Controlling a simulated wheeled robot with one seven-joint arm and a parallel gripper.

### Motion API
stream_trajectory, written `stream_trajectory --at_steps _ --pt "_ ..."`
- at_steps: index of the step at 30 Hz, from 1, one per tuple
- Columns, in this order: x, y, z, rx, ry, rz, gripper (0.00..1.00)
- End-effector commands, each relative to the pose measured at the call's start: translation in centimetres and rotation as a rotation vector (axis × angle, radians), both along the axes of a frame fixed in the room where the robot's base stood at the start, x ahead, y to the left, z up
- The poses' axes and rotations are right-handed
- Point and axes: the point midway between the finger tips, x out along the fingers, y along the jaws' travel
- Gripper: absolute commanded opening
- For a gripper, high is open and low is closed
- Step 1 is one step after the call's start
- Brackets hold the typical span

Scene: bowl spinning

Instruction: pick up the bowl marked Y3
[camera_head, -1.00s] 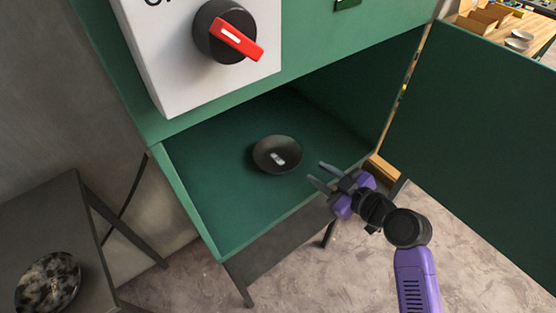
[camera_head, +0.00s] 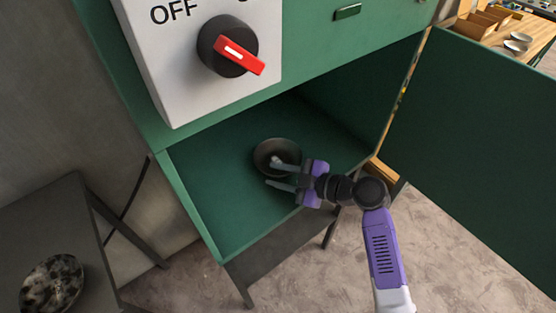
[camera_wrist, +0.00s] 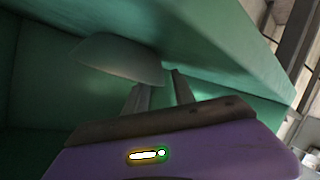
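A dark round bowl (camera_head: 268,151) sits on the green floor of the open cabinet in the head view. A small light mark shows inside it in the earlier head frame; I cannot read it. My gripper (camera_head: 274,173) is open, with its two grey fingers pointing left at the bowl's near right side. One finger overlaps the bowl in the head view; I cannot tell whether it touches. In the wrist view, the bowl (camera_wrist: 118,62) is just beyond the fingers of my gripper (camera_wrist: 161,88), which are apart with nothing seen between them.
The green cabinet (camera_head: 215,215) has side walls around the bowl and an open door (camera_head: 470,150) at right. A white switch box (camera_head: 165,70) with a red-handled knob (camera_head: 238,55) hangs above. A dark table (camera_head: 30,225) at lower left holds a speckled bowl (camera_head: 52,284).

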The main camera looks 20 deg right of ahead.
Motion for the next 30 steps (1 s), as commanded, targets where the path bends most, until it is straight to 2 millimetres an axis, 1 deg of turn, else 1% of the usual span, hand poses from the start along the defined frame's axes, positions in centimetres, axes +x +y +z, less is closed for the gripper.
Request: stream_trajectory --at_steps 1,4,11,12,16,17,30 --pt "0.47 0.43 -0.04 0.001 0.000 0.001 0.31" --pt "0.92 0.84 -0.36 0.000 0.001 0.001 0.31" --pt "1.03 0.91 -0.49 -0.001 0.000 -0.001 0.31" --pt "1.03 0.91 -0.49 -0.001 0.000 -0.001 0.27" --pt "1.02 0.90 -0.49 -0.001 0.000 -0.001 0.01" --pt "1.02 0.90 -0.49 -0.001 0.000 -0.001 0.00" --pt "0.97 0.90 -0.58 -0.001 0.002 -0.001 0.00"
